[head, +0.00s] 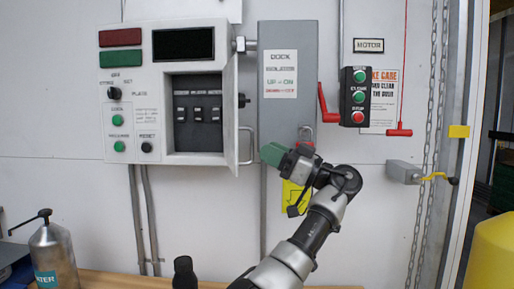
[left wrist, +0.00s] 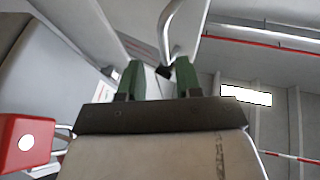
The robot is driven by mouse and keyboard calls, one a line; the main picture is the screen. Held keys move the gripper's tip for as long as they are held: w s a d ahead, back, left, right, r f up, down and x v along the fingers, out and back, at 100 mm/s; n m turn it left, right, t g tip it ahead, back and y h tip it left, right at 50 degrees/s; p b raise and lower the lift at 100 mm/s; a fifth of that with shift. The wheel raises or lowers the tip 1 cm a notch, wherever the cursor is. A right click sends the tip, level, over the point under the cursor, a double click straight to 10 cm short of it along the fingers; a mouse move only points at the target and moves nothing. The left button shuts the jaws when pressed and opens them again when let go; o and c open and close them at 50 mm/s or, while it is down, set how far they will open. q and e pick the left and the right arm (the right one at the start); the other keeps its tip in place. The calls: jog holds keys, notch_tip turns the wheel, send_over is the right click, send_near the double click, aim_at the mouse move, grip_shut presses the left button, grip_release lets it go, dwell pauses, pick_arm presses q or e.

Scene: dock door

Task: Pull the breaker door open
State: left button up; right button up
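The breaker door (head: 231,115) stands swung out from the grey panel, seen nearly edge-on at the right of the recess. Its curved metal handle (head: 252,147) is on the door's right-hand face. Several black breakers (head: 198,108) show in the open recess. My left gripper (head: 271,153), with green fingers, is just right of and slightly below the handle. In the left wrist view, the fingers (left wrist: 159,80) are apart with nothing clamped, and the handle (left wrist: 168,30) lies ahead, its dark end near the gap. My right gripper is not in view.
A grey dock box (head: 288,70) with a red lever (head: 325,105) is on the wall right of the door. A black button box (head: 356,97) hangs farther right. A metal bottle (head: 53,255) stands at lower left. A red block (left wrist: 27,143) shows in the left wrist view.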

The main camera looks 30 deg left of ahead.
pick_arm(q)
jog(key=v, duration=0.6)
jog(key=shift+a, duration=0.1)
